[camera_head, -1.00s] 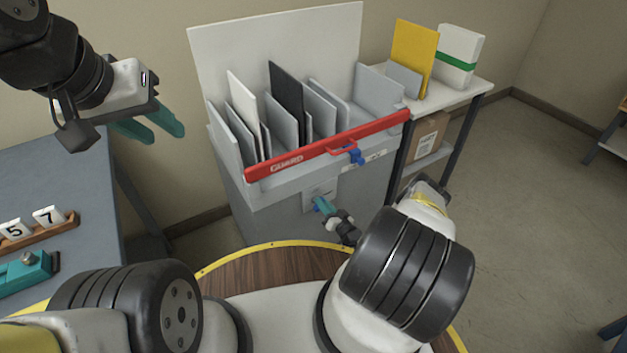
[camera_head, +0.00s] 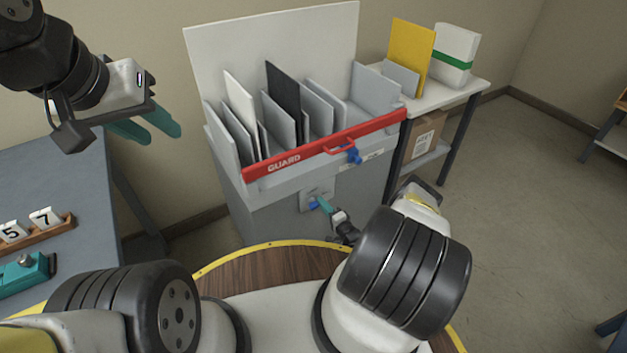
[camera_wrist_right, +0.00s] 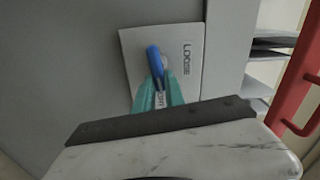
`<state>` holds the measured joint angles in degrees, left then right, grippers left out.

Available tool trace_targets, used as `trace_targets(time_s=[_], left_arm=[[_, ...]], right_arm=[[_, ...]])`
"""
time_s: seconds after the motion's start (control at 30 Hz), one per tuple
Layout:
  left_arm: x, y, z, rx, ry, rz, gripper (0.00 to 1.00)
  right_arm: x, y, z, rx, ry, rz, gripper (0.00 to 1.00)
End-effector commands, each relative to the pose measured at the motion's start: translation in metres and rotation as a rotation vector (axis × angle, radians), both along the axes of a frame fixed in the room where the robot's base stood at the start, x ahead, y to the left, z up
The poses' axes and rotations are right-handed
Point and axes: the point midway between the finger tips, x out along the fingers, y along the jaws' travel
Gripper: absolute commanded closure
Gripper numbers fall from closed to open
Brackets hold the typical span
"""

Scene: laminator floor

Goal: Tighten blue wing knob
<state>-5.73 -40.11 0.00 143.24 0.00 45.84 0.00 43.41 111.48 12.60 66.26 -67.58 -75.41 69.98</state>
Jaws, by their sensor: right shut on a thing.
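The blue wing knob (camera_wrist_right: 155,60) is on a light plate (camera_wrist_right: 190,52) marked LOOSE in the right wrist view. In the head view the knob (camera_head: 313,205) is a small blue spot low on the front of the grey machine (camera_head: 265,222). My right gripper (camera_wrist_right: 158,92), with teal fingers, is shut on the knob; it also shows in the head view (camera_head: 322,206). The fingers hide part of the knob. My left gripper (camera_head: 155,125) has its teal fingers apart and empty, in the air at the upper left.
A red GUARD bar (camera_head: 310,149) with a second blue knob (camera_head: 353,155) crosses the machine above the plate. Grey panels (camera_head: 278,118) stand in the rack behind it. A blue-grey table (camera_head: 70,180) is at left, a white side table (camera_head: 465,86) at right. Open floor lies right.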

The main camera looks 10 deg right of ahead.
Motion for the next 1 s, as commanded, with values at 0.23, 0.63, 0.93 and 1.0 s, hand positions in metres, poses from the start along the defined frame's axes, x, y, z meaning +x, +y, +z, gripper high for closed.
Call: trace_targets(time_s=[0.23, 0.63, 0.93, 1.0], left_arm=[[0.0, 0.0, 0.0, 0.0, 0.0, 0.0, 0.64], [0.0, 0.0, 0.0, 0.0, 0.0, 0.0, 0.64], [0.0, 0.0, 0.0, 0.0, 0.0, 0.0, 0.64], [0.0, 0.0, 0.0, 0.0, 0.0, 0.0, 0.64]], right_arm=[[-0.0008, -0.0011, -0.0034, 0.107, 0.042, -0.001, 1.0], [-0.0008, -0.0013, -0.0044, 0.156, 0.06, -0.002, 1.0], [-0.0009, -0.0012, -0.0047, 0.156, 0.06, -0.002, 0.78], [-0.0009, -0.0011, -0.0044, 0.155, 0.06, -0.002, 0.64]])
